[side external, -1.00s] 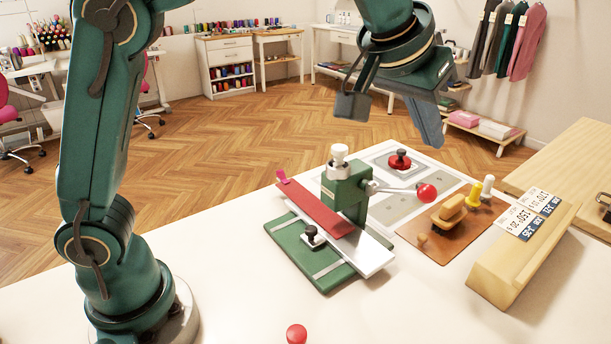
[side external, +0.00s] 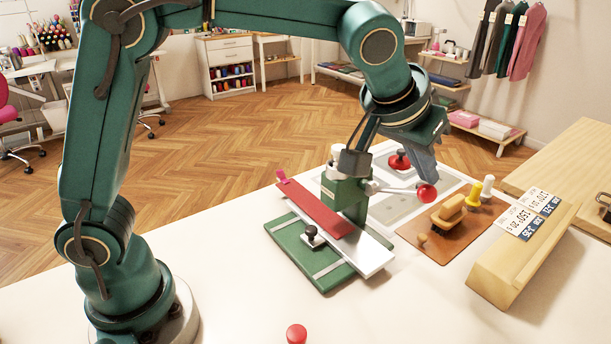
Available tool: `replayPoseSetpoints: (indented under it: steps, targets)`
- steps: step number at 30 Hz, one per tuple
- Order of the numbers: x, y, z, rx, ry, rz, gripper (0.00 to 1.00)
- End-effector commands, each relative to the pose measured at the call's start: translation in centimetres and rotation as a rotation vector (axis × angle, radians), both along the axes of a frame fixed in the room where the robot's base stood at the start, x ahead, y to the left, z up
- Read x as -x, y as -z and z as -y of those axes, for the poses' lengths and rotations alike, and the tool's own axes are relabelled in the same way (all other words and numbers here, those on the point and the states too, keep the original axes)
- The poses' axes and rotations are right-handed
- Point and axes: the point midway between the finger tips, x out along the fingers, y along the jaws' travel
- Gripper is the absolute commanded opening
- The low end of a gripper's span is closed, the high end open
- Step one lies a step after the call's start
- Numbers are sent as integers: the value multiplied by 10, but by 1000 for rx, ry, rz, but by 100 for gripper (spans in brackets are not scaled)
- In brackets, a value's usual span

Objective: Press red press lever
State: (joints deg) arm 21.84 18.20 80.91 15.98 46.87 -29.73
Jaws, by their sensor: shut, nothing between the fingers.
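The green press (side external: 347,190) stands on the white table, with a red strip lying on its bed. Its lever is a thin pale rod pointing right, ending in a red ball knob (side external: 426,194). My gripper (side external: 426,172) is shut and empty, pointing down. Its fingertips are right above the red knob in the picture; whether they touch it I cannot tell.
A red and black knob stands on a grey-white board (side external: 466,183) behind the lever. A brown mat (side external: 436,252) holds a wooden tool and yellow and white pegs. A wooden block with labels (side external: 520,255) stands at right. A red knob (side external: 296,334) sits at the front edge.

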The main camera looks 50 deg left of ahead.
Motion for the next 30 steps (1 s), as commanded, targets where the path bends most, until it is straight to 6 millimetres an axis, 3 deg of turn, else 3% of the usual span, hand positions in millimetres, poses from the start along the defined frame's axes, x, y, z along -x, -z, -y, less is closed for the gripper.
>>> replayPoseSetpoints:
  steps: [15, 20, 30]
  targets:
    - [0, 44, 29, -345, 2, -2, 0]
    - [0, 55, 32, -349, -1, -2, 0]
    - [0, 56, 32, -348, -2, -5, 0]
